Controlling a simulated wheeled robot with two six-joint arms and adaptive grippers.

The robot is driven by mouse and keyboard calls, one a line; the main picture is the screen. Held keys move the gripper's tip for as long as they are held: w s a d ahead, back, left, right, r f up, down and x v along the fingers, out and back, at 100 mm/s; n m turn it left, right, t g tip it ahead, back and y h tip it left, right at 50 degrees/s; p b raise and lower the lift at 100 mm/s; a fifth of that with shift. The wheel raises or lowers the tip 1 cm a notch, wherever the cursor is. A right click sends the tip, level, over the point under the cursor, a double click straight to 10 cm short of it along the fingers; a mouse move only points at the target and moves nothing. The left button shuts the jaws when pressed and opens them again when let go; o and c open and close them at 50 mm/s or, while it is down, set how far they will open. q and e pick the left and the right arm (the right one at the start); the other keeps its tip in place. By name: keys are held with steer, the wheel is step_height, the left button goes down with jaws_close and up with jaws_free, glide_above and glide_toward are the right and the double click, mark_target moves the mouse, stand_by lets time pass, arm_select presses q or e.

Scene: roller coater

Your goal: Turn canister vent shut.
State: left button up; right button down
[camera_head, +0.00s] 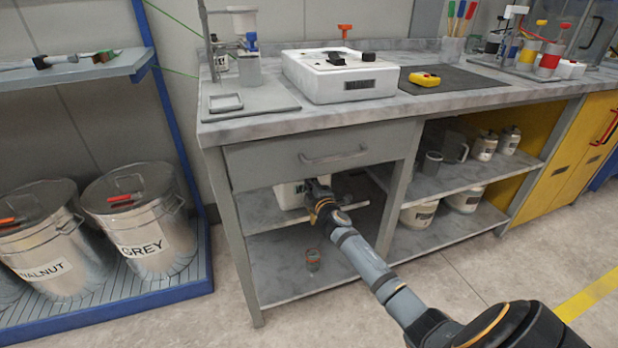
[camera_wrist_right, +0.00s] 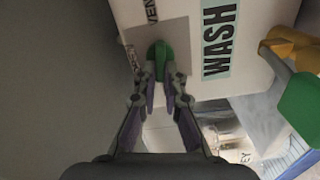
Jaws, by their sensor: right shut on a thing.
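The white canister (camera_head: 288,194) stands on the middle shelf under the drawer, partly hidden by my right arm. In the right wrist view, the canister (camera_wrist_right: 260,75) fills the top, with a "WASH" label. A green vent knob (camera_wrist_right: 158,52) sits on a grey plate with lettering that starts "VEN". My right gripper (camera_wrist_right: 161,76) has its fingertips on both sides of the knob and is shut on it. In the head view, my right gripper (camera_head: 312,188) reaches under the drawer beside the canister. My left gripper is not in view.
A closed drawer (camera_head: 320,152) hangs right above my right gripper. In the right wrist view, a yellow fitting (camera_wrist_right: 290,48) and a green part (camera_wrist_right: 302,105) stick out at the right.

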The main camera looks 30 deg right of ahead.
steer(key=shift+f+n, duration=0.2)
steer(key=shift+n, duration=1)
steer(key=c, duration=1.4)
jaws_free()
steer(key=shift+c, duration=0.2)
